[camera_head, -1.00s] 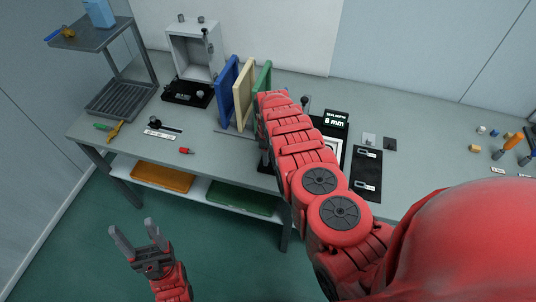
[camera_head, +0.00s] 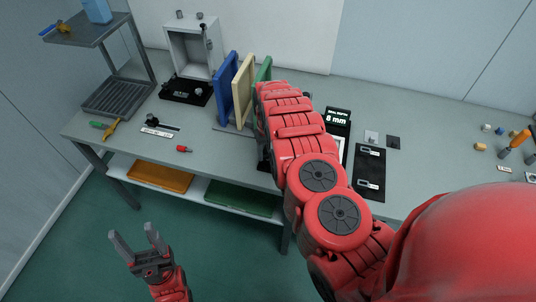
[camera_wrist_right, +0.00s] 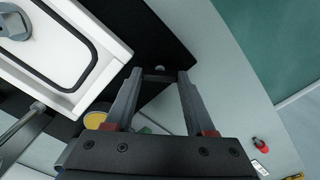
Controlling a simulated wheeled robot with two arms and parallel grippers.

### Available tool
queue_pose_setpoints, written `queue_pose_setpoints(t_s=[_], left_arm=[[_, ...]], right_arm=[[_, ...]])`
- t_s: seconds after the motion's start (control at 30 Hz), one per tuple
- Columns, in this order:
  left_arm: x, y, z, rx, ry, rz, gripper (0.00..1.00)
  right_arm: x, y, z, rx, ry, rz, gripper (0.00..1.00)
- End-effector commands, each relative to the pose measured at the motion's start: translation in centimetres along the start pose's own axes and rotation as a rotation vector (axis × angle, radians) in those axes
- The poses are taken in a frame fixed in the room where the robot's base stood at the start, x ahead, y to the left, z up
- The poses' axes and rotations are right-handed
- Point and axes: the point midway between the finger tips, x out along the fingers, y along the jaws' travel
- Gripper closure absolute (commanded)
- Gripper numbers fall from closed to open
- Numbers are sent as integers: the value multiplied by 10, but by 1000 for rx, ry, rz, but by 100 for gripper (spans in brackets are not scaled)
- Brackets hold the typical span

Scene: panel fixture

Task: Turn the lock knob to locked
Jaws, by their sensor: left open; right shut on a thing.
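My right gripper (camera_wrist_right: 159,76) shows in the right wrist view with its two fingers apart, shut on a dark part with a small pale spot, which looks like the lock knob (camera_wrist_right: 160,69). The knob's angle cannot be made out. It sits by a dark panel beside a white box with a black gasket line (camera_wrist_right: 88,82). In the head view my right arm hides the right gripper and the knob. My left gripper (camera_head: 137,240) is open and empty, low in front of the bench, away from the fixture.
The grey bench (camera_head: 225,160) carries blue, cream and green upright boards (camera_head: 242,92) left of my right arm. A sign reading 8 mm (camera_head: 337,119) and a dark plate with two latches (camera_head: 370,172) stand to its right. A grey open cabinet (camera_head: 192,50) is at the back.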

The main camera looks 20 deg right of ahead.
Motion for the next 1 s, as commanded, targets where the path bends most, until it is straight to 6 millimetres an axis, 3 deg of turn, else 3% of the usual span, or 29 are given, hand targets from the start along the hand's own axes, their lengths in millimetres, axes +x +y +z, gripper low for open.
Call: queue_pose_setpoints(t_s=[0.5, 1.0], left_arm=[[-19, 1, 3, 0, 0, 0, 37], [-23, 1, 4, 0, 0, 0, 37]], right_arm=[[1, 0, -1, 463, 2, 0, 100], [0, 0, 0, 695, 0, -1, 100]])
